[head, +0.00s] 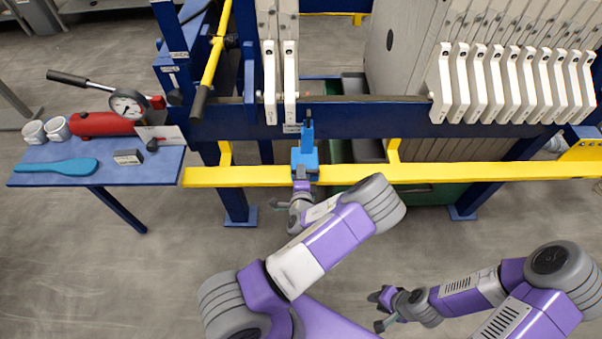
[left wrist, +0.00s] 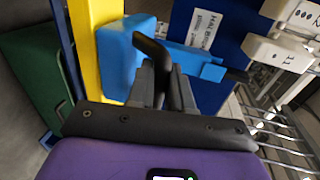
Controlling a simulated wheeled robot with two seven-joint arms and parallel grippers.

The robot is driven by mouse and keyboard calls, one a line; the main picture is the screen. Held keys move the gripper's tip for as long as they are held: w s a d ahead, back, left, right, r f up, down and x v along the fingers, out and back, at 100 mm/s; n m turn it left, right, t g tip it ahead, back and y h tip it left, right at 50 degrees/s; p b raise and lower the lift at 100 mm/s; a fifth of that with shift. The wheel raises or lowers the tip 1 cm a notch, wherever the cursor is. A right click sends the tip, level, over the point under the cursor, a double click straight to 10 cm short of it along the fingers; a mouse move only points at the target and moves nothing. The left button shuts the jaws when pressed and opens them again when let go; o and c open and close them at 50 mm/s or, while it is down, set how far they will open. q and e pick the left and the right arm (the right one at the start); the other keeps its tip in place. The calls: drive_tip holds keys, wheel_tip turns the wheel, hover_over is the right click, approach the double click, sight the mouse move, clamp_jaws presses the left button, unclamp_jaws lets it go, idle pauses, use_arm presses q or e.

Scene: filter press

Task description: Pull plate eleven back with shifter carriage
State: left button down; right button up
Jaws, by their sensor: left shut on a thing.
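The blue shifter carriage (head: 305,158) sits on the yellow rail, with its upright arm just right of two white plate handles. My left gripper (head: 300,178) is below it. In the left wrist view its fingers (left wrist: 165,85) are shut on the carriage's dark handle (left wrist: 150,48), beside the blue carriage body (left wrist: 118,45). A white plate handle marked 11 (left wrist: 278,52) is close to the carriage's dark tip; in the head view it seems to be the right one of the pair (head: 290,85), its number unreadable there. My right gripper (head: 379,311) is open and empty, low over the floor.
Several plates (head: 510,85) are packed at the right, with a gap between them and the left pair. The yellow rail (head: 450,173) is clear to the right. A blue side table (head: 60,178) at the left holds a red pump, cups and a blue paddle.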

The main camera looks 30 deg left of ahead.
use_arm(q)
drive_tip(key=shift+w+a+r, duration=0.2)
drive_tip(key=c, duration=1.4)
unclamp_jaws()
drive_tip(key=shift+c, duration=0.2)
drive_tip(key=o, duration=0.3)
drive_tip(key=shift+w+a+f, duration=0.2)
drive_tip(key=shift+w+f, duration=0.1)
drive_tip(key=shift+o, duration=0.2)
drive_tip(key=v, duration=0.8)
drive_tip(key=s+d+f+n+g+h, duration=0.25)
drive_tip(key=s+f+n+g, duration=0.55)
drive_tip(key=f, duration=0.4)
drive_tip(key=s+d+n+g+h, duration=0.2)
drive_tip(key=s+d+n+h, duration=0.1)
drive_tip(key=s+d+h, duration=0.1)
drive_tip(key=s+d+n+g+h, duration=0.2)
drive_tip(key=s+d+n+h, duration=0.1)
drive_tip(key=d, duration=0.6)
drive_tip(key=s+h, duration=0.1)
drive_tip(key=h, duration=0.1)
drive_tip(key=shift+d+r+n+g+h, duration=0.3)
drive_tip(key=shift+d+r+g+h, duration=0.05)
drive_tip(key=shift+g, duration=0.05)
